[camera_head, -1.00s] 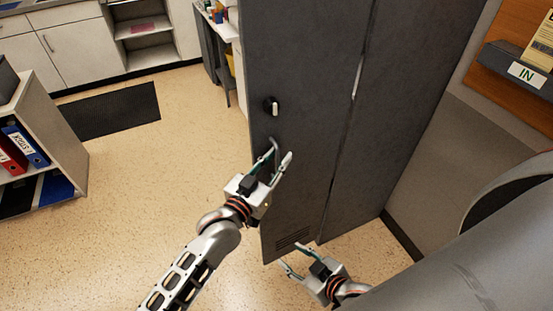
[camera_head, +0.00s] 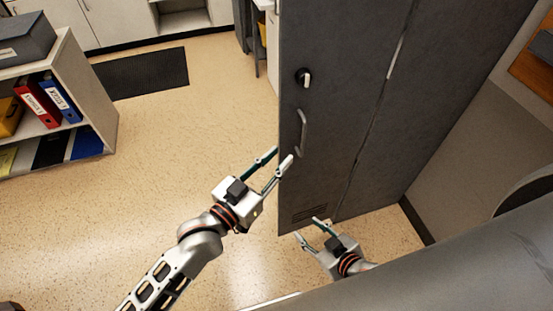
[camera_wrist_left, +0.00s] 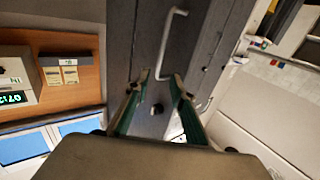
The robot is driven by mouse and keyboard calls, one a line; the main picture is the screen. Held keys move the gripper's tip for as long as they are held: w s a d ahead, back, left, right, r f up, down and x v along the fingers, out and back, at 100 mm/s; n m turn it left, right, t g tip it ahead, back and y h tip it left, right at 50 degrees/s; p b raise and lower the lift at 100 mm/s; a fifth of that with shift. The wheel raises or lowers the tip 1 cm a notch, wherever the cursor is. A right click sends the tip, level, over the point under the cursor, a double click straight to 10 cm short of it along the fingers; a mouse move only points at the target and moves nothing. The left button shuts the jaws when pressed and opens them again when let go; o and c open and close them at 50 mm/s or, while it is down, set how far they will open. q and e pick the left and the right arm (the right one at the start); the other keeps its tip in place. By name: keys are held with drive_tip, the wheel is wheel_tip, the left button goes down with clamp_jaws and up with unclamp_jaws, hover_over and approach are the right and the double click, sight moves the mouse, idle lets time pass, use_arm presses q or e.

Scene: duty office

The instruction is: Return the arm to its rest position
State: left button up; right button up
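My left gripper (camera_head: 279,162) is open and empty. It stands apart from the dark grey locker (camera_head: 340,110), just left of its door edge and below the door handle (camera_head: 302,133). In the left wrist view the open fingers (camera_wrist_left: 160,85) show with nothing between them, and the locker handle (camera_wrist_left: 172,42) lies beyond their tips. My right gripper (camera_head: 311,231) is open and empty, low in front of the locker's bottom edge.
A shelf with binders (camera_head: 60,98) stands at the left, and a black mat (camera_head: 140,73) lies on the floor. The floor (camera_head: 190,130) between shelf and locker is clear. A grey wall (camera_head: 465,150) stands at the right.

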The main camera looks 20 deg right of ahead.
idle(0.5)
use_arm(q)
drive_tip(key=s+a+f+n+y, duration=0.2)
drive_tip(key=a+f, duration=0.5)
drive_tip(key=a, duration=0.4)
drive_tip(key=s+a+f+n+y, duration=0.2)
drive_tip(key=s+a+f+y, duration=0.3)
drive_tip(key=a+f, duration=0.3)
drive_tip(key=s+a+f+n+y, duration=0.2)
drive_tip(key=s+a+f+y, duration=0.2)
drive_tip(key=a, duration=1)
wheel_tip(320, 180, down, 3)
drive_tip(key=shift+s+a+f+y, duration=0.2)
drive_tip(key=shift+a+y, duration=0.15)
drive_tip(key=shift+y, duration=0.15)
